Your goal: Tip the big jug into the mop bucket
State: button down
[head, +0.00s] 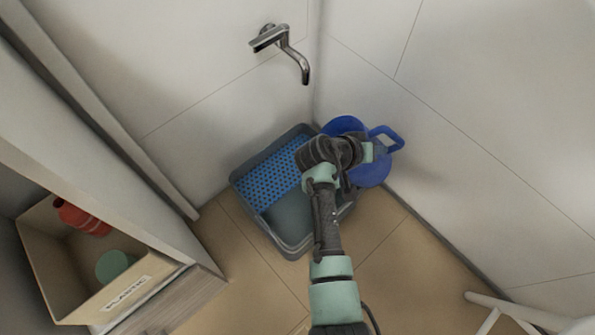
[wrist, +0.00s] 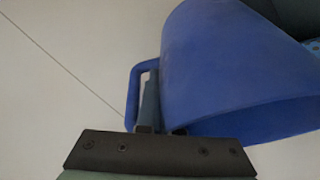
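The big jug (head: 371,173) is blue with a loop handle on its right side. It is at the right rear of the mop bucket, partly hidden by my arm. The mop bucket (head: 292,247) is a grey tub on the floor with a blue perforated wringer (head: 268,190). My gripper (head: 381,149) is at the jug's handle and appears shut on it. In the wrist view the jug (wrist: 235,65) fills the upper right, its handle beside my fingers (wrist: 160,130). The jug looks tilted there. Its contents are hidden.
A wall tap (head: 285,45) is above and behind the bucket. Walls meet in the corner behind the jug. A cart with a box labelled PLASTIC (head: 125,300) is at the left. A white frame (head: 510,310) stands at lower right. Floor in front is clear.

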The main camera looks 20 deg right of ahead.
aim_at(386, 157)
jog(key=d+y+p, duration=0.1)
jog(key=d+y, duration=0.1)
jog(key=s+d+f+p, duration=0.1)
jog(key=shift+m+t+y+p, duration=0.3)
jog(key=shift+m+y+p, duration=0.05)
jog(key=shift+m+y, duration=0.05)
jog(key=shift+s+d+f+m+t+y, duration=0.15)
jog(key=shift+d+f+y, duration=0.3)
jog(key=shift+d+y, duration=0.15)
jog(key=shift+s+d+f+m+t+y, duration=0.1)
jog(key=shift+d+f+m+t+y, duration=0.05)
jog(key=shift+d+f+y, duration=0.4)
jog(key=f+y+b, duration=0.1)
jog(key=d+f+y+b, duration=0.1)
jog(key=f+y, duration=0.1)
jog(key=shift+s+t+b, duration=0.2)
jog(key=shift+t+b, duration=0.2)
